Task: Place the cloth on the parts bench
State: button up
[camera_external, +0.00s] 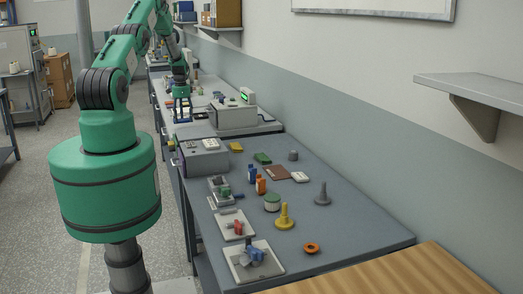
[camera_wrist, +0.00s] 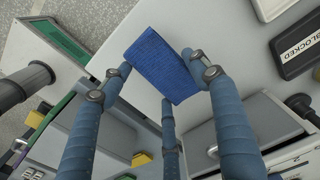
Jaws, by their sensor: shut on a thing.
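A blue folded cloth (camera_wrist: 160,62) is between the blue fingers of my gripper (camera_wrist: 157,70) in the wrist view. The gripper is shut on it, and pale surface shows around the cloth. In the external view my gripper (camera_external: 181,96) is over the far bench, beyond the grey box. It is small there, and I cannot separate the cloth from the blue fingers. A long grey bench (camera_external: 345,232) with many small parts stands in the foreground. I cannot tell from any label which bench is the parts bench.
Parts trays (camera_external: 236,224), a yellow spindle (camera_external: 284,218), a grey spindle (camera_external: 322,195) and an orange ring (camera_external: 312,248) stand on the near bench. A grey box (camera_external: 203,158) is at its far end. A black "BLOCKED" sign (camera_wrist: 300,45) and drawers (camera_wrist: 262,120) are near the gripper.

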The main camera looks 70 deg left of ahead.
aim_at(186, 127)
jog(key=shift+w+a+f, duration=0.1)
jog(key=shift+w+a, duration=0.3)
jog(key=shift+a, duration=0.45)
jog(key=shift+w+a+f, duration=0.1)
jog(key=shift+w+a, duration=0.25)
jog(key=shift+a, duration=0.45)
jog(key=shift+w+a, duration=0.15)
jog(key=shift+a, duration=0.15)
jog(key=shift+f+p, duration=0.55)
jog(key=shift+f, duration=1.2)
jog(key=shift+f, duration=0.2)
jog(key=o, duration=1)
jog(key=shift+r, duration=0.25)
jog(key=shift+r+b, duration=0.55)
jog(key=shift+r, duration=5.4)
